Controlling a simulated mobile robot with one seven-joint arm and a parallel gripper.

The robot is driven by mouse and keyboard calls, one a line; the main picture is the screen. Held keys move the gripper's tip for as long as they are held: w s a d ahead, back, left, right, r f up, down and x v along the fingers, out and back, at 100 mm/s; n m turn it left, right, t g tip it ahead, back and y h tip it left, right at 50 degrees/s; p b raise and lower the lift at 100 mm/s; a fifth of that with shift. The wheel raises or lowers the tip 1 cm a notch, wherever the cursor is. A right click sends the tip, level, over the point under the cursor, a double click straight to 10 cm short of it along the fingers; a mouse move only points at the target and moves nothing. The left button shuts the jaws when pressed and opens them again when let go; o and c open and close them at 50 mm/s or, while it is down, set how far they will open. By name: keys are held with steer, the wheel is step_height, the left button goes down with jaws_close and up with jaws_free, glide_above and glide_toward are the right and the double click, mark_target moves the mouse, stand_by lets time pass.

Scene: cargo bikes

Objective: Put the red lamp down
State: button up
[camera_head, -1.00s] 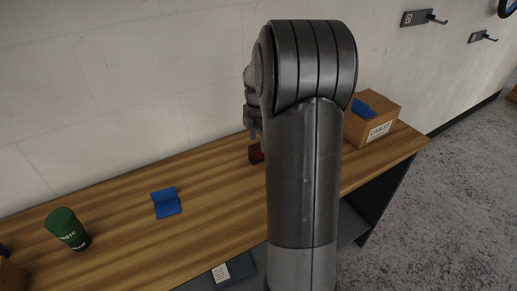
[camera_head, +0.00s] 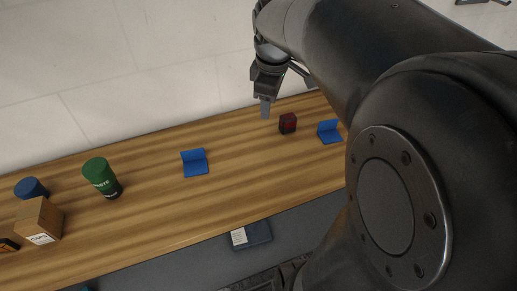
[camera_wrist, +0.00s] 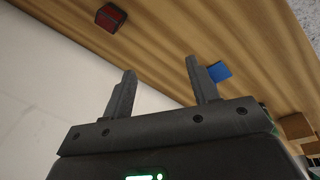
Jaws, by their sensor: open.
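The red lamp (camera_head: 288,123), a small dark block with a red face, stands on the wooden bench top (camera_head: 150,215) towards its right part, between two blue holders. It also shows at the top of the wrist view (camera_wrist: 110,18). My gripper (camera_head: 266,108) hangs above the back of the bench, to the left of the lamp and apart from it. In the wrist view its two fingers (camera_wrist: 161,80) are spread with nothing between them.
One blue holder (camera_head: 195,163) stands left of the lamp and another blue holder (camera_head: 329,132) just right of it. A dark case (camera_head: 251,235) lies below the bench top.

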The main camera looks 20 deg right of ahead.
steer(key=s+a+m+t, duration=0.1)
steer(key=s+a+m, duration=0.3)
steer(key=s, duration=0.3)
steer(key=s+a+f+m+t, duration=0.1)
steer(key=s+a+m+t, duration=0.1)
steer(key=s+a+m, duration=0.2)
steer(key=s+m, duration=0.2)
steer(key=s, duration=0.1)
steer(key=shift+s+a+y, duration=0.25)
steer(key=shift+a+y, duration=0.1)
steer(key=shift+y, duration=0.05)
